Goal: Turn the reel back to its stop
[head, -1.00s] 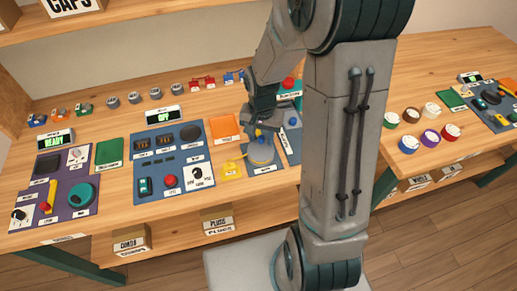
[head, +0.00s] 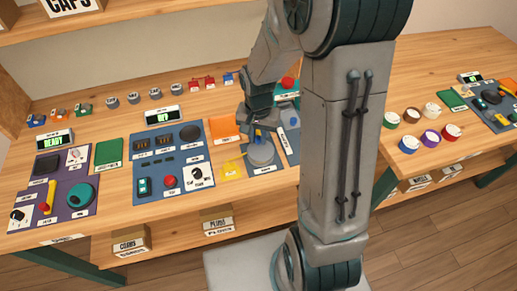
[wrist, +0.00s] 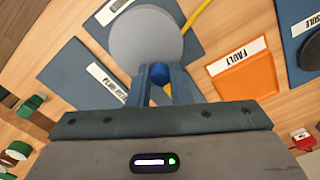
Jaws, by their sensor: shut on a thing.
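The reel (head: 261,155) is a grey disc on a blue plate in the head view. It also shows at the top of the wrist view (wrist: 147,35). A blue knob (wrist: 159,70) stands near the disc's edge. My gripper (wrist: 160,84) is shut on this knob, with a finger on each side of it. In the head view my gripper (head: 257,133) reaches down onto the far side of the disc. A yellow cord (wrist: 197,17) runs by the disc. The fingers and wrist hide part of the reel's plate.
My arm covers the bench right of the reel.

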